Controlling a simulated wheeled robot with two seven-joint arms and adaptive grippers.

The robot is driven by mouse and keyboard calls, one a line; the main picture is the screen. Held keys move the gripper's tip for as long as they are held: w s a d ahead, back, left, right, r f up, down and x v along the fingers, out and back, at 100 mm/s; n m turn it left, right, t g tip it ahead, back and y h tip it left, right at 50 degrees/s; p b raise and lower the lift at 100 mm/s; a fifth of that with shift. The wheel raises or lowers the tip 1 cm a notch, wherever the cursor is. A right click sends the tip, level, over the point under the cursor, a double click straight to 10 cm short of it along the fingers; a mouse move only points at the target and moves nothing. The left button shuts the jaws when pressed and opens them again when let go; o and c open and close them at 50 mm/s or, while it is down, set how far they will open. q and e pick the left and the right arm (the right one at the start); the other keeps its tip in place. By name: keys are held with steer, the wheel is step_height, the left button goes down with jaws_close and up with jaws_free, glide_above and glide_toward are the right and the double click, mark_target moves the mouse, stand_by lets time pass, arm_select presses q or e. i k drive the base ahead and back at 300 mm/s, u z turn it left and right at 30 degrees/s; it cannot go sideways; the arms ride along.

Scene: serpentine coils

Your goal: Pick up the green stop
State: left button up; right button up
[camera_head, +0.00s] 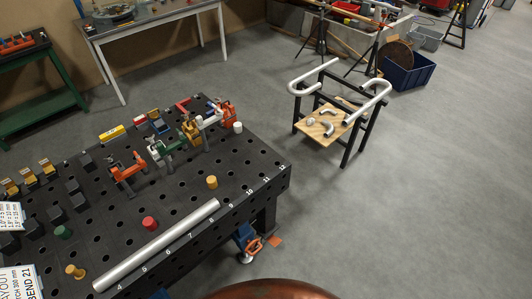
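The green stop (63,232) is a small, dark green round piece on the black perforated table (190,187), near its left side. It stands between the dark blocks behind it and an orange-yellow stop (75,271) in front. A red stop (149,223) stands to its right, and a yellow stop (212,182) farther right. A white stop (238,127) is near the far right corner. Neither of my grippers is in view.
A long silver pipe (157,246) lies along the table's front edge by the printed numbers. Clamps (190,132) crowd the back. White label cards (20,283) stand at the left edge. A black stand with bent pipes (340,110) is to the right; open floor surrounds it.

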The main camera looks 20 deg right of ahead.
mark_target(61, 232)
steer(key=u, duration=3.75)
steer(key=i, duration=1.65)
steer(key=z, duration=2.4)
